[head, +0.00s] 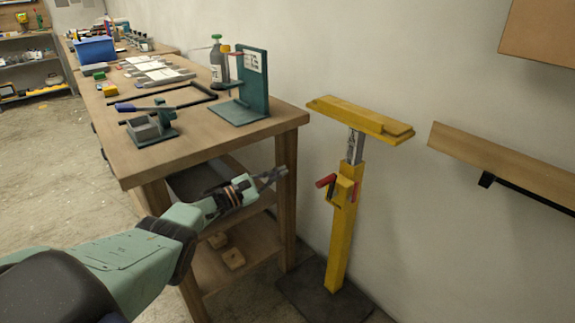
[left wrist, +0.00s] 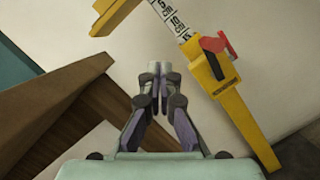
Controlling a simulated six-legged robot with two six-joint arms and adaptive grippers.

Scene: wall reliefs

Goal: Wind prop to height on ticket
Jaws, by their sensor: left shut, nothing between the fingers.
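The yellow prop (head: 343,225) stands upright on a dark base plate by the wall. Its grey inner post with a printed scale (head: 355,146) rises to a flat yellow head (head: 360,120). A red-handled crank (head: 327,181) sits on its side. In the left wrist view the scale (left wrist: 172,18) shows marks 5, 10 and 15 cm, with the red handle (left wrist: 215,44) below it. My left gripper (head: 277,174) is shut and empty, left of the crank and apart from it; its closed fingertips also show in the left wrist view (left wrist: 159,72). I cannot make out a readable ticket.
A wooden workbench (head: 215,150) stands left of the prop, its near leg (head: 286,200) close to my left gripper. On it are a green upright plate with a white label (head: 253,85), a bottle and a small vise. A wooden beam (head: 500,165) juts from the wall at right.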

